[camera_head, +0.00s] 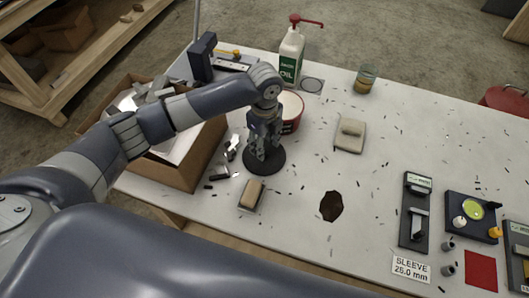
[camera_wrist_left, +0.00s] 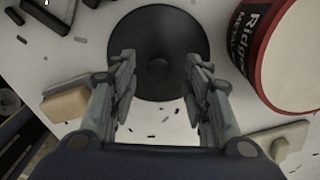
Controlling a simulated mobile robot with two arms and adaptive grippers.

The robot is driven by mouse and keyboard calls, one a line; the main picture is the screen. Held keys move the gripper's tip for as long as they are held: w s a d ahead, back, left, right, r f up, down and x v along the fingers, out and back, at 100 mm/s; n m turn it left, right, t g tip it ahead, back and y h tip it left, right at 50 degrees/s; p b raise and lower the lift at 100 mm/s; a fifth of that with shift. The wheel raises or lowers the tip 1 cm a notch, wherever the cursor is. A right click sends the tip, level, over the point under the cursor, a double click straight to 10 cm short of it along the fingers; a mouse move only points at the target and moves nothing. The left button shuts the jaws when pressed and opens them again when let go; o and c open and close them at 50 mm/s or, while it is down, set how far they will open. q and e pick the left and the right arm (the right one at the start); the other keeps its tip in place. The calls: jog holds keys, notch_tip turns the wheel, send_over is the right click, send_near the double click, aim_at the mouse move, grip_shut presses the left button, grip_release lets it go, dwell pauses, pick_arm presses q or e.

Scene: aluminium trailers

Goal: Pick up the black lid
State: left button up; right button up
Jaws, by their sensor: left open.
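The black lid (camera_head: 266,162) is a flat dark disc lying on the white table, beside a red and white tub (camera_head: 291,110). In the left wrist view the lid (camera_wrist_left: 159,35) shows a small round knob (camera_wrist_left: 159,66) at its middle. My left gripper (camera_head: 261,152) points down over the lid. In the left wrist view its two fingers (camera_wrist_left: 158,75) are spread apart with the knob between them, not touching it. It holds nothing. In the head view the arm and fingers hide part of the lid. My right gripper is not in view.
The tub (camera_wrist_left: 285,50) stands close to the lid. A cardboard box (camera_head: 185,165) of metal scrap is at left, with metal bits near it. A tan-topped block (camera_head: 251,194) lies in front. An oil bottle (camera_head: 289,52) stands behind.

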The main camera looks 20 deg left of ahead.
aim_at(275, 158)
pick_arm(q)
notch_tip(275, 158, down, 3)
jog(key=shift+s+a+r, duration=0.1)
jog(key=shift+c, duration=0.7)
jog(key=c, duration=0.8)
jog(key=shift+c, duration=0.4)
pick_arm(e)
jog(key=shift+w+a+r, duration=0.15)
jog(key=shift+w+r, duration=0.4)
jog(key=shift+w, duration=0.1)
